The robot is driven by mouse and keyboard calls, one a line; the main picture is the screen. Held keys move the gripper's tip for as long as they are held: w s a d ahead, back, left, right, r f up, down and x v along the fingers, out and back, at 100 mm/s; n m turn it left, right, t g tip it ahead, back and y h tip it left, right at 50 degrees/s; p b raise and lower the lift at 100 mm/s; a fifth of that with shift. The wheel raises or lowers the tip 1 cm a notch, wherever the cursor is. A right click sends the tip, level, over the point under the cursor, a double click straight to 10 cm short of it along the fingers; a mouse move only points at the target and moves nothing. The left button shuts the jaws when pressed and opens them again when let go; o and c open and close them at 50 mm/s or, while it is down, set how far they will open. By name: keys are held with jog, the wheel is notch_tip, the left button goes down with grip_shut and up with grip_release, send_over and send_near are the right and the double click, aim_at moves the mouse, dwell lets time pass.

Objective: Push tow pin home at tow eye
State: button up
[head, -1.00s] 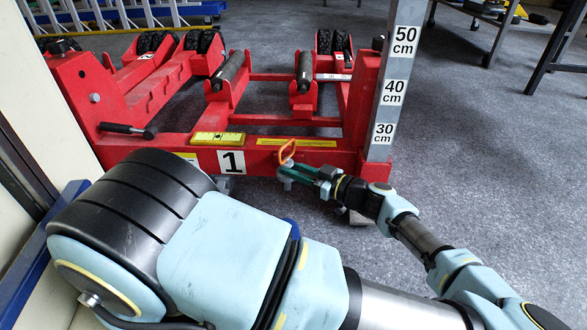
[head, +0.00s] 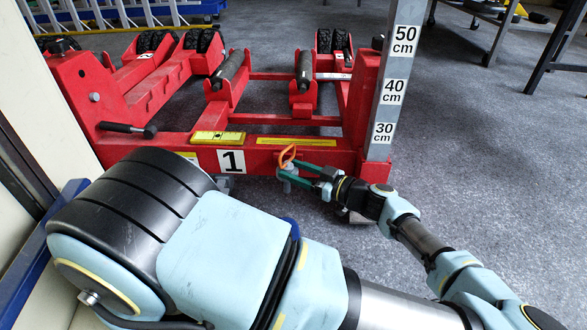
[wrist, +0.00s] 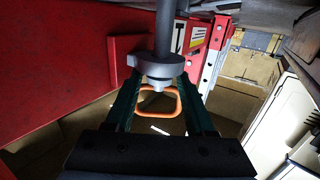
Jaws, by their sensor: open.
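The tow pin shows as an orange loop handle (head: 287,156) standing just above the grey tow eye (head: 288,176), at the front of the red jack frame. My gripper (head: 296,171) reaches in from the right with its green fingers apart. In the wrist view, the fingertips (wrist: 161,78) lie on either side of the grey eye (wrist: 157,66). The orange loop (wrist: 158,101) shows between the fingers, not gripped. The pin's shaft is mostly hidden, so I cannot tell how deep it sits.
The red jack frame (head: 256,142) with its number 1 plate stands directly behind the eye. A grey height scale (head: 389,94) rises close to the right of my gripper. Open grey floor (head: 480,180) lies to the right. A blue rail (head: 40,250) is at the left.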

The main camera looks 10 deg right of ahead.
jog(key=p+v, duration=0.3)
jog(key=v, duration=0.7)
jog(key=shift+p, duration=0.4)
jog(key=shift+s+d+r, duration=0.1)
